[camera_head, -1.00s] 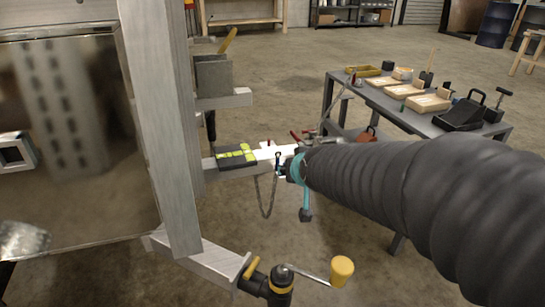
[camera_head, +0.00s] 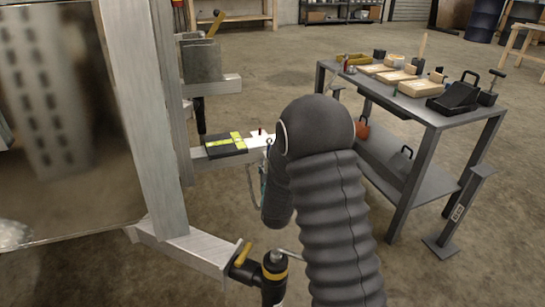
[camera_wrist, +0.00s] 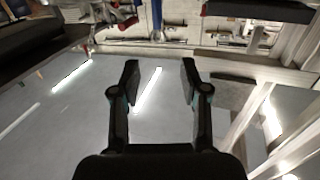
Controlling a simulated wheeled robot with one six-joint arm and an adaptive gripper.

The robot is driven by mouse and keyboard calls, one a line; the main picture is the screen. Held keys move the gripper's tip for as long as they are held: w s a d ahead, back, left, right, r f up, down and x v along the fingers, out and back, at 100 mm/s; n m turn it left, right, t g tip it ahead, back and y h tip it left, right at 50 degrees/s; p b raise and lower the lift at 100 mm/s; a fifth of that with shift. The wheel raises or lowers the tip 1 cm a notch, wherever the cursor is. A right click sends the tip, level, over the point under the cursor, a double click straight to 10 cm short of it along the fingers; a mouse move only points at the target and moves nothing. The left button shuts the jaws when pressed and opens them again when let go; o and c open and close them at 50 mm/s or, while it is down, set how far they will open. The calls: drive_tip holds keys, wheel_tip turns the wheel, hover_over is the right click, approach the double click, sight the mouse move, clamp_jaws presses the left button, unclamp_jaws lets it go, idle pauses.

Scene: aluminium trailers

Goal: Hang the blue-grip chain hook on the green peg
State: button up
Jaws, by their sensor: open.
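My gripper (camera_wrist: 160,82) is open in the wrist view, with nothing between its two dark fingers. A small red-tipped peg (camera_head: 261,131) stands on the bar. I cannot make out a green peg. A blue upright strip (camera_wrist: 157,18) lies beyond the fingers in the wrist view.
A black and yellow-green pad (camera_head: 226,146) lies on the bar. A trailer post (camera_head: 142,120) stands at left. A jack (camera_head: 272,275) is low in front. A grey bench (camera_head: 440,118) with trays and tools stands right. Open floor lies behind.

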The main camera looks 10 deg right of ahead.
sight(269, 147)
drive_tip(key=w, duration=0.5)
drive_tip(key=w+d, duration=0.1)
drive_tip(key=w, duration=0.2)
drive_tip(key=shift+w+f, duration=0.1)
drive_tip(key=shift+f, duration=0.25)
drive_tip(key=shift+w+d+f+p, duration=0.1)
drive_tip(key=shift+w+d+f, duration=0.05)
drive_tip(key=shift+w, duration=0.8)
drive_tip(key=shift+w+d+f+p, duration=0.1)
drive_tip(key=shift+w+d+f, duration=0.05)
drive_tip(key=shift+w, duration=0.75)
drive_tip(key=shift+w+d+f+p, duration=0.1)
drive_tip(key=shift+w+d+f, duration=0.05)
drive_tip(key=shift+w, duration=0.8)
clamp_jaws()
